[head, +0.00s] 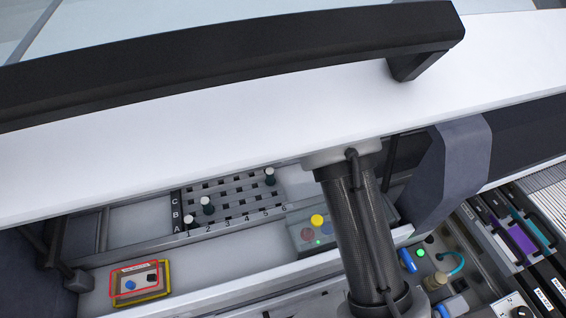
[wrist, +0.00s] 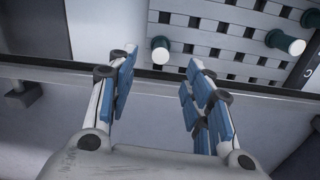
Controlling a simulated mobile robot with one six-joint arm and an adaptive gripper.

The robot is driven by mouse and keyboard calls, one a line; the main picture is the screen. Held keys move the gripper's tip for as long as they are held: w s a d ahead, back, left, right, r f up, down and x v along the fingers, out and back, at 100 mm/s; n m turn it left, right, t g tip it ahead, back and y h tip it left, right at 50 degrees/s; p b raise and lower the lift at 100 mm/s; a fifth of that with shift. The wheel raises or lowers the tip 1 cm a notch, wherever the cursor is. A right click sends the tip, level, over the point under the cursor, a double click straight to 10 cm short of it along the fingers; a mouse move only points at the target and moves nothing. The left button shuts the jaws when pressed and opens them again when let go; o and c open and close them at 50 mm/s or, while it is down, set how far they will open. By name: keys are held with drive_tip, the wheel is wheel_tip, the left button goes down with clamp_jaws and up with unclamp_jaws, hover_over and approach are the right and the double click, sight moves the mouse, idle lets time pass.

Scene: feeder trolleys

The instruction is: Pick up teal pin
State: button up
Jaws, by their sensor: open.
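The pegboard (head: 236,190) with lettered rows and numbered columns holds three upright pins with white tops and dark, greenish bodies. One pin (head: 269,177) stands at the far right, near row C. Another pin (head: 207,206) stands near column 2, and a third pin (head: 190,223) is near A and 1. In the wrist view one pin (wrist: 160,50) shows just beyond the fingertips, between them, and two more pins (wrist: 286,42) are at the right. I cannot tell a distinct teal one. My gripper (wrist: 160,74) is open and empty, apart from the pins.
A white ledge (head: 250,130) with a black handle (head: 230,55) runs across the front. A small box (head: 137,282) with a blue button sits at lower left. A panel with a yellow button (head: 317,221) is right of the board. A rail edge (wrist: 150,76) crosses behind my fingers.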

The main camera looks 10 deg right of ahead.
sight(270, 171)
drive_tip(key=shift+w+f+m, duration=0.15)
drive_tip(key=shift+f+m, duration=0.15)
wheel_tip(270, 171, down, 6)
drive_tip(key=shift+a+r+b, duration=0.1)
drive_tip(key=shift+r+b, duration=0.15)
drive_tip(key=shift+b, duration=0.7)
wheel_tip(270, 171, down, 6)
drive_tip(key=shift+w+r+b, duration=0.1)
drive_tip(key=shift+w+b, duration=0.05)
drive_tip(key=shift+b, duration=0.75)
drive_tip(key=shift+r, duration=0.1)
clamp_jaws()
